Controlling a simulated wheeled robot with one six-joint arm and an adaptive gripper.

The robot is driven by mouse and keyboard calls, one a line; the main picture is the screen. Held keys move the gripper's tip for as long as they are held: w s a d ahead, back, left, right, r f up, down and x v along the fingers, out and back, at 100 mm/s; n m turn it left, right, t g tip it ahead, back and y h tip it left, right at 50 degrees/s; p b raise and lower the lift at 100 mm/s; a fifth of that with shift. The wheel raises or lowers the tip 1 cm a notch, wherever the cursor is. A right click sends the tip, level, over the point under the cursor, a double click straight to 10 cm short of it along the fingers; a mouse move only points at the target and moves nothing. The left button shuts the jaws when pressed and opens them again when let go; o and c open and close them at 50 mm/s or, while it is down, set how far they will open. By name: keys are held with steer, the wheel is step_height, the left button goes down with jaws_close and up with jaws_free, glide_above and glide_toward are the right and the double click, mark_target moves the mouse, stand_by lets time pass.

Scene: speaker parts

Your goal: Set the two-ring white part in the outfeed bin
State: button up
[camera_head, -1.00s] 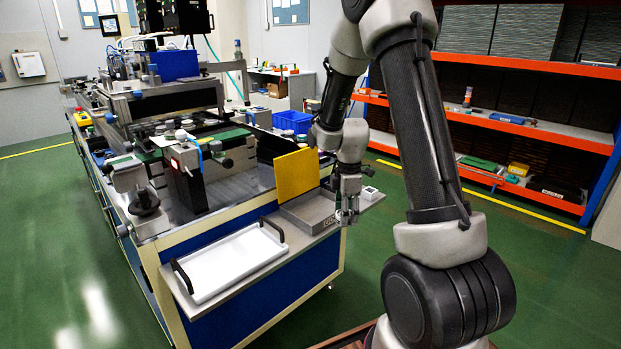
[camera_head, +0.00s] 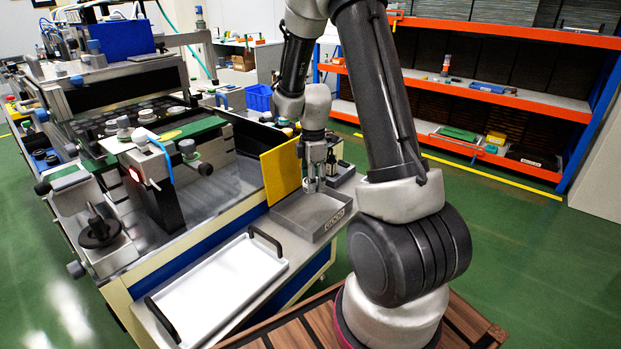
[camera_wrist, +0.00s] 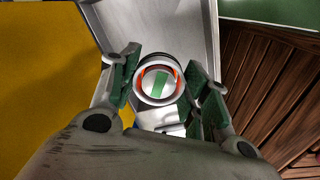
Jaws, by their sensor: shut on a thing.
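My gripper (camera_head: 315,185) is over the back part of a grey open bin (camera_head: 338,219) with a label on its front, which I take as the outfeed bin. In the wrist view my gripper (camera_wrist: 162,84) has its fingers on either side of a round white-grey part (camera_wrist: 158,99), shut on it. The part shows an orange-red ring and a green stripe on its end; its second ring cannot be made out. The head view is too small to tell whether the part touches the bin floor.
A yellow panel (camera_head: 281,171) stands upright against the bin's left side. A white tray (camera_head: 220,285) with black handles lies on the front shelf. The machine (camera_head: 150,150) fills the left. Orange shelving (camera_head: 480,95) stands behind on the right.

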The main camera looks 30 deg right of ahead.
steer(key=shift+d, duration=0.1)
steer(key=shift+f, duration=0.2)
glide_above(314, 212)
steer(key=shift+w+f, duration=0.1)
steer(key=shift+f, duration=2.2)
steer(key=shift+f, duration=2.05)
steer(key=o, duration=1.4)
steer(key=shift+r, duration=0.1)
step_height(314, 212, up, 12)
steer(key=shift+f, duration=0.1)
